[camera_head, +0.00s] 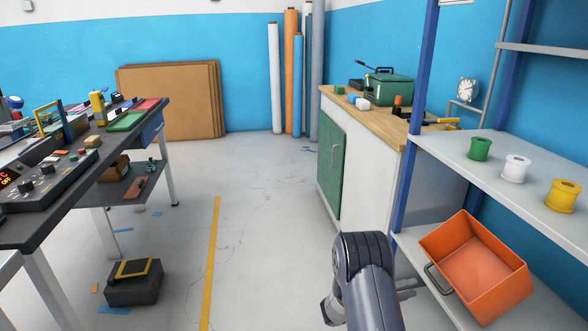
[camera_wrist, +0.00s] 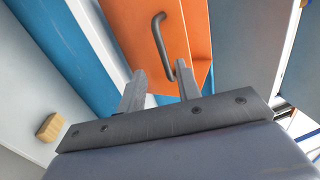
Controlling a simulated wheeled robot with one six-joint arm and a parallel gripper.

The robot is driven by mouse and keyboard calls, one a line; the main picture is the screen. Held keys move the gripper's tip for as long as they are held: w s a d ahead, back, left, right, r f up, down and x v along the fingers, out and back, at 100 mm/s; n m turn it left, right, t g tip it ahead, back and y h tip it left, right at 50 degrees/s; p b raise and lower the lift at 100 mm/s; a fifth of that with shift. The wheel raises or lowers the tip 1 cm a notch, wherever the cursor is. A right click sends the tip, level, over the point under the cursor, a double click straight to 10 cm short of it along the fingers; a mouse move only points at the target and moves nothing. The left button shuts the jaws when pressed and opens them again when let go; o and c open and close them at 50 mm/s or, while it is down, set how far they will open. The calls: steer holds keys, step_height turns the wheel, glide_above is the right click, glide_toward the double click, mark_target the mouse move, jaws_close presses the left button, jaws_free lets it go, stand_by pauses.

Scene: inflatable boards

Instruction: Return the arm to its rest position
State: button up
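My arm (camera_head: 363,280) rises from the bottom of the head view, right of centre, bent at a dark joint. My gripper (camera_wrist: 160,70) shows in the wrist view with its two grey fingers apart. In the head view only a small grey part of it (camera_head: 406,289) shows past the arm. An orange bin (camera_head: 475,265) with a dark handle (camera_head: 437,280) sits on the lower shelf, just right of the gripper. In the wrist view, the bin (camera_wrist: 195,30) and its handle (camera_wrist: 160,45) lie beyond the fingertips. I cannot tell whether the fingers touch the handle.
The shelf unit (camera_head: 445,152) on the right holds green, white and yellow spools. A wooden-topped cabinet (camera_head: 331,165) stands behind it. A dark workbench (camera_head: 130,138) stands at left, with a black box (camera_head: 134,288) on the floor. The floor between (camera_head: 255,235) is clear.

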steer(key=d+r+b, duration=0.1)
steer(key=d, duration=0.5)
steer(key=shift+w+d+r, duration=0.3)
steer(key=shift+d, duration=0.1)
